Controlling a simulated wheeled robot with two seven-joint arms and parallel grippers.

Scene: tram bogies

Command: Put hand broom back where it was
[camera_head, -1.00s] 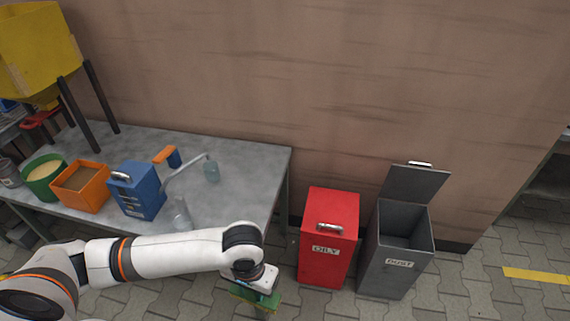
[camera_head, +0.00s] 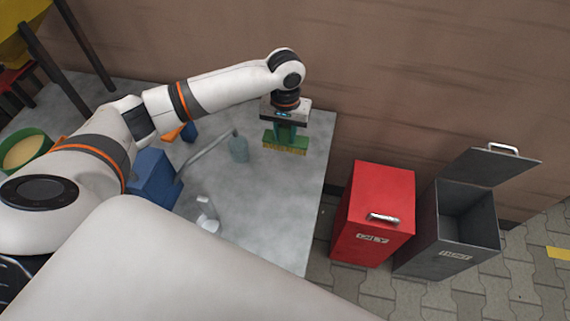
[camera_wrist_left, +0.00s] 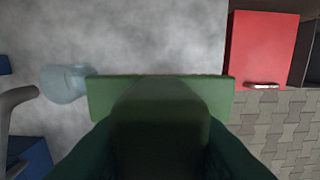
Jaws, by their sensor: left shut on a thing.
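The hand broom (camera_head: 286,142) is green with yellowish bristles pointing down. My left gripper (camera_head: 286,122) is shut on it and holds it over the right part of the grey table (camera_head: 250,205). I cannot tell whether the bristles touch the table top. In the left wrist view the broom's green block (camera_wrist_left: 215,97) spans the middle, with its handle toward the camera between the fingers (camera_wrist_left: 160,150). My right gripper is not in view.
A blue box (camera_head: 152,178) and a green tub (camera_head: 25,152) are further left. A red bin (camera_head: 378,205) and an open grey bin (camera_head: 450,255) stand on the floor beyond the table's right edge.

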